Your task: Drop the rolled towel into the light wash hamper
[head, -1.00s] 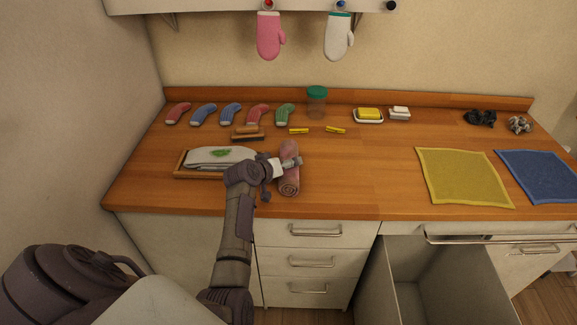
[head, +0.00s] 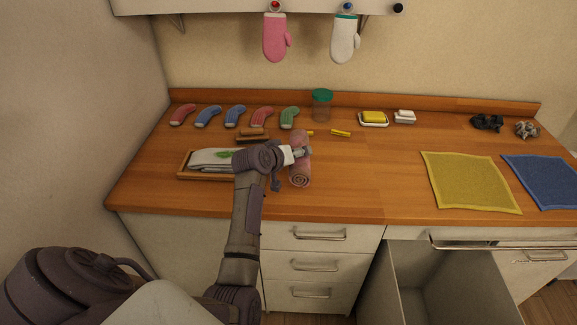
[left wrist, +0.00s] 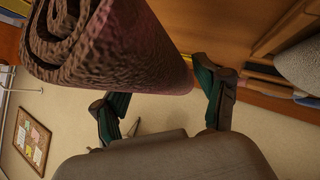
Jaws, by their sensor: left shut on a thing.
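The rolled towel (head: 300,172) is pink and stands out over the left part of the wooden counter, one spiral end facing me. My left gripper (head: 299,153) is shut on it and holds it up, seemingly a little above the counter. In the left wrist view the towel (left wrist: 115,50) fills the upper left, in front of the dark green fingertips of the gripper (left wrist: 160,95). A pale open pull-out bin (head: 398,292) is below the counter at right; I see no label, so I cannot tell if it is the light wash hamper. My right gripper is not in view.
A wooden tray (head: 184,165) with a folded white cloth lies left of the towel. Several coloured socks (head: 235,116), a green-lidded jar (head: 322,105) and soap dishes (head: 372,122) line the back. Yellow (head: 470,182) and blue (head: 545,180) cloths lie right. The counter's middle is clear.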

